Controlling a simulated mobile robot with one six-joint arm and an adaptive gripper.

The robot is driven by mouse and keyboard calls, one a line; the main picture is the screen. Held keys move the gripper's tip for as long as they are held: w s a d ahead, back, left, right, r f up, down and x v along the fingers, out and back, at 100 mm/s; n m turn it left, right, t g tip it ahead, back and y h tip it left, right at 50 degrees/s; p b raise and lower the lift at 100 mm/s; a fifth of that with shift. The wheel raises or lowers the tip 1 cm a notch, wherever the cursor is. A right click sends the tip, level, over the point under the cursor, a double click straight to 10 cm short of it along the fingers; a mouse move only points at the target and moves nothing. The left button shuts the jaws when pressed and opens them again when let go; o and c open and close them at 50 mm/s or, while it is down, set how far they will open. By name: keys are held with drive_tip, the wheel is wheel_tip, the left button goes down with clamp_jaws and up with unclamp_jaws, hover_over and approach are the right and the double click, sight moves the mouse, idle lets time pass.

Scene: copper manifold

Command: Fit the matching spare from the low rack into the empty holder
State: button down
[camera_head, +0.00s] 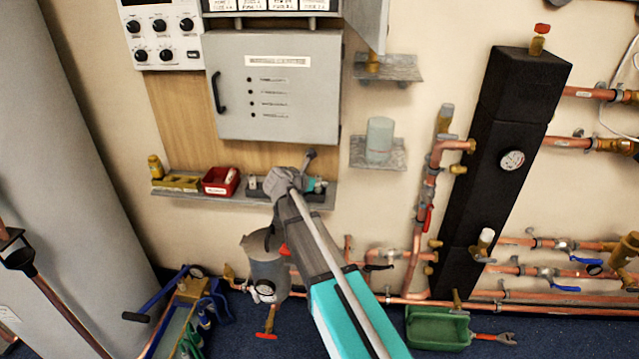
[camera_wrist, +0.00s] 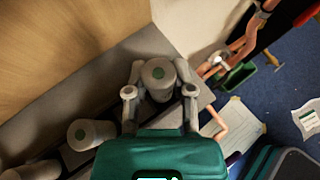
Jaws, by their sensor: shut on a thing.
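Two similar grey cylinders, one with a green dot (camera_wrist: 90,133) and one at the lower left edge (camera_wrist: 30,172), are on the low rack (camera_wrist: 62,98). In the head view, my arm covers the right part of the low rack (camera_head: 215,199), and the held spare cannot be made out. I cannot tell which place is the empty holder.
A red bin (camera_head: 221,181) and brass blocks (camera_head: 176,183) sit on the rack's left. A grey cabinet (camera_head: 275,90) hangs above. To the right are a small shelf with a translucent jar (camera_head: 380,140), copper pipes (camera_head: 425,200) and a black column (camera_head: 505,150). A green crate (camera_head: 437,327) stands below.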

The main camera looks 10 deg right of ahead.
drive_tip(key=shift+f+b, duration=0.65)
drive_tip(key=shift+f, duration=0.05)
drive_tip(key=shift+c, duration=2)
unclamp_jaws()
drive_tip(key=shift+r, duration=0.15)
wheel_tip(320, 180, up, 9)
drive_tip(key=p, duration=0.9)
drive_tip(key=shift+r+p, duration=0.2)
drive_tip(key=shift+p, duration=0.2)
drive_tip(key=shift+r, duration=0.25)
